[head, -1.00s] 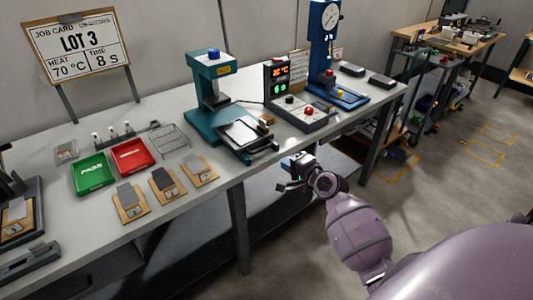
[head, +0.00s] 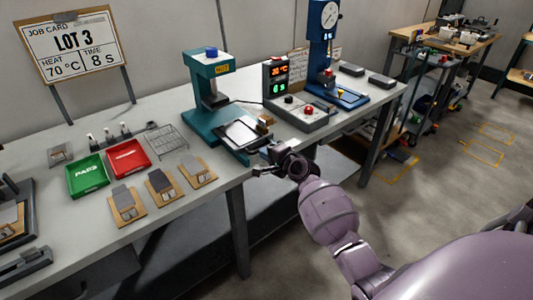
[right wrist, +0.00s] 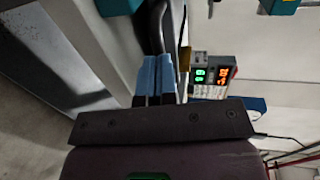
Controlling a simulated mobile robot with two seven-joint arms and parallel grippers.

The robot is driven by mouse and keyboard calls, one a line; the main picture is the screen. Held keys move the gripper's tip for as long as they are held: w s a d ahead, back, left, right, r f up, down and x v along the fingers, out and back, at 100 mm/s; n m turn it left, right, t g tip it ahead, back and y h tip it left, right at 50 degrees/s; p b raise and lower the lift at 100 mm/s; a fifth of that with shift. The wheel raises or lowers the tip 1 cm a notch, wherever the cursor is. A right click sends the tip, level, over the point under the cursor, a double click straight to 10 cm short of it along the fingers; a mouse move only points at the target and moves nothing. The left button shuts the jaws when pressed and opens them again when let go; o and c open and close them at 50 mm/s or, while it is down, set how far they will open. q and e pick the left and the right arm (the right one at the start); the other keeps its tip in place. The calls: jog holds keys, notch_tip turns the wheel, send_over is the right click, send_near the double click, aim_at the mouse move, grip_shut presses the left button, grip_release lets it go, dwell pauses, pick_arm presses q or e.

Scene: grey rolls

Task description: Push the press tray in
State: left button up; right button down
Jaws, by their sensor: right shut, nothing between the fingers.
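The teal press (head: 207,92) stands on the bench with a blue knob on top. Its press tray (head: 240,134) sticks out at the front toward the bench edge, with a dark handle at its near end. My right gripper (head: 266,169) is shut and empty at the bench's front edge, just in front of the tray's handle end. In the right wrist view, the blue fingertips (right wrist: 155,62) are together, close to a dark curved part that looks like the handle; I cannot tell whether they touch. My left gripper is not in view.
The control box (head: 290,100) with lit displays stands right of the press, beside a blue gauge stand (head: 323,55). Green (head: 88,176) and red (head: 128,158) bins and several sample boards lie left. A job card (head: 74,45) stands behind. Open floor lies right.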

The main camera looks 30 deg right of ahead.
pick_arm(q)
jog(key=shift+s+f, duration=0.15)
pick_arm(e)
jog(key=b, duration=0.1)
send_near(244, 135)
jog(key=w+f, duration=0.2)
jog(key=w, duration=0.1)
jog(key=shift+w+a+f, duration=0.1)
jog(key=shift+a, duration=0.15)
jog(key=b+x, duration=0.1)
jog(key=x, duration=0.2)
jog(key=r+b+x, duration=0.1)
jog(key=x, duration=0.2)
jog(key=shift+w, duration=0.3)
jog(key=shift+w+r, duration=0.15)
jog(key=shift+w, duration=0.1)
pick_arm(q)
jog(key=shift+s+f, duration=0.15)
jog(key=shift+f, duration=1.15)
pick_arm(e)
jog(key=shift+r, duration=0.5)
